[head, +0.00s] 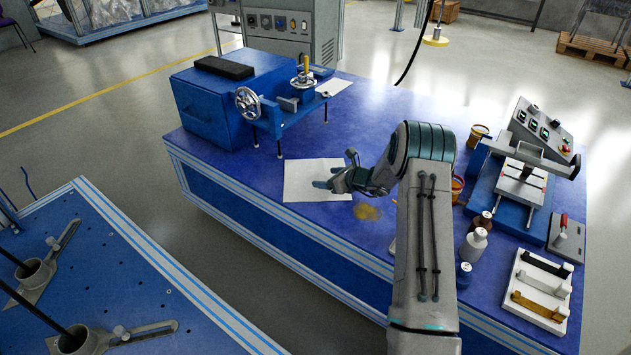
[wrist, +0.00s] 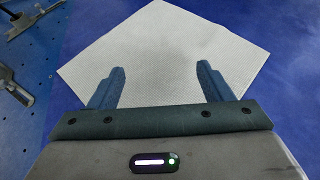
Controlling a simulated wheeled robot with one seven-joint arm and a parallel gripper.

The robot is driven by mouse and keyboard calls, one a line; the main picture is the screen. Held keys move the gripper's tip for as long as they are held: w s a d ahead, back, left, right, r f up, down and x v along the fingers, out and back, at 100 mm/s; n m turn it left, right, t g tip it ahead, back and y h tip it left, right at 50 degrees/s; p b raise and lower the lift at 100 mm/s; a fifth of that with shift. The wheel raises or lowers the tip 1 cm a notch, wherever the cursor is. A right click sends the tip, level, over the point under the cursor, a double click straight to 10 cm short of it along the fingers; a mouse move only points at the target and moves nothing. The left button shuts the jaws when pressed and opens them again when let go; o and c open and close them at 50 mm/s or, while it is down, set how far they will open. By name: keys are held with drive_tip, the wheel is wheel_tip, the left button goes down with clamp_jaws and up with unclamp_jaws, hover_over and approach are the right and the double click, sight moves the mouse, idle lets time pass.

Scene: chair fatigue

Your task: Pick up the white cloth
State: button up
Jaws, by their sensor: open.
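The white cloth (head: 308,180) lies flat on the blue table, left of my arm in the head view. In the wrist view the cloth (wrist: 165,45) is a tilted white square with a fine dotted texture, filling the upper middle. My gripper (head: 325,184) is over the cloth's right part in the head view. In the wrist view my gripper (wrist: 160,78) has its two blue fingers spread apart over the cloth's near part, with nothing between them. The gripper body hides the cloth's near corner. I cannot tell whether the fingertips touch the cloth.
A blue machine with a handwheel (head: 249,103) stands behind the cloth. A yellowish spill (head: 367,212) lies right of it. Bottles (head: 473,245), a press (head: 522,185) and a white tray (head: 558,311) fill the table's right end. Bare table (head: 240,170) lies left of the cloth.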

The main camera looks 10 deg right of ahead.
drive_tip(key=shift+b+x, duration=0.7)
drive_tip(key=shift+x, duration=0.85)
drive_tip(key=shift+f, duration=0.1)
clamp_jaws()
wheel_tip(320, 180, up, 12)
drive_tip(key=p, duration=0.7)
drive_tip(key=shift+p, duration=0.3)
wheel_tip(320, 180, up, 9)
drive_tip(key=p, duration=0.6)
